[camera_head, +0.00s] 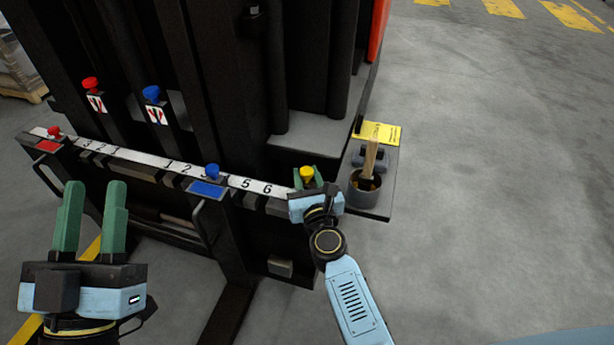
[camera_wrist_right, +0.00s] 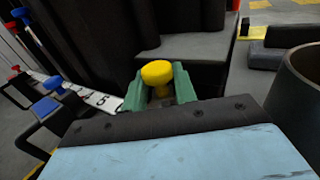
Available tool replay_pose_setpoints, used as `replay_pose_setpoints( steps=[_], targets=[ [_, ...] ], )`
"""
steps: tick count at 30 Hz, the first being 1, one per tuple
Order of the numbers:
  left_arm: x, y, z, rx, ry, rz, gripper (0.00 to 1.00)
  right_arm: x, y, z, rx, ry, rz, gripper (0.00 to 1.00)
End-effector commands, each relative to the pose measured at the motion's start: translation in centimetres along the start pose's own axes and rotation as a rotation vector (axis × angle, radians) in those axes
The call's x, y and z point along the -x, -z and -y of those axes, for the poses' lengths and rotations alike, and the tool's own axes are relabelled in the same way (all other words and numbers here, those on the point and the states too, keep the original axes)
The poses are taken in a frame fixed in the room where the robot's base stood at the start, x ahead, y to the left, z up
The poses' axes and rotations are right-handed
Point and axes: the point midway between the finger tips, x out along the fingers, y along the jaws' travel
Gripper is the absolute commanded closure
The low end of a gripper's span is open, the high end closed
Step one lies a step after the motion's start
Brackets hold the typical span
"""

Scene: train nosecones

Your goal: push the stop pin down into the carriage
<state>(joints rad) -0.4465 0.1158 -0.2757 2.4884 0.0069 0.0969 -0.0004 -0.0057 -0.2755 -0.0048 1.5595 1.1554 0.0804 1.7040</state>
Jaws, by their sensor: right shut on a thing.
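The stop pin with a yellow knob (camera_head: 306,173) stands at the right end of the numbered carriage bar (camera_head: 247,185). My right gripper (camera_head: 308,182) is shut on it, and its green fingers sit on both sides of the knob. In the right wrist view the yellow knob (camera_wrist_right: 157,73) shows between the green fingers (camera_wrist_right: 158,90). The pin's lower part is hidden, so I cannot tell how deep it sits. My left gripper (camera_head: 91,218) is open and empty at the lower left, apart from the carriage.
Red and blue knobbed pins (camera_head: 152,93) stand on the mast and bar to the left. A cup with a wooden-handled brush (camera_head: 364,190) stands on a grey shelf just right of my right gripper. A yellow label (camera_head: 380,132) lies behind it. The floor at right is clear.

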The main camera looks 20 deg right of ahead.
Motion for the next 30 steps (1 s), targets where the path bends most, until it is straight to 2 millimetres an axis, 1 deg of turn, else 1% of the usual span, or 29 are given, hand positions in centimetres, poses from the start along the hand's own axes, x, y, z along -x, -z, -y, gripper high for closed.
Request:
replay_pose_setpoints(
  steps=[13, 14, 18, 19, 26, 30],
  targets=[
    [0.51, -0.83, 0.02, 0.000, 0.000, 0.000, 0.64, -0.01, 0.99, -0.01, 0.000, 0.000, 0.000, 0.95],
    [0.47, -0.76, 0.02, 0.000, 0.000, 0.000, 0.64, -0.01, 0.91, -0.01, 0.000, 0.000, 0.000, 0.68],
    [0.45, -0.72, 0.02, 0.000, 0.000, 0.000, 0.64, 0.01, 0.93, -0.01, 0.000, 0.000, -0.001, 0.50],
    [0.45, -0.72, 0.02, 0.000, 0.000, 0.000, 0.64, 0.01, 0.94, -0.01, 0.000, 0.000, -0.001, 0.47],
    [0.45, -0.72, 0.02, 0.000, 0.000, 0.000, 0.64, 0.05, 1.04, -0.01, -0.001, -0.001, -0.003, 0.47],
    [0.39, -0.62, 0.02, 0.000, 0.000, 0.000, 0.64, 0.66, 1.15, -0.01, 0.000, -0.001, -0.006, 0.47]
  ],
)
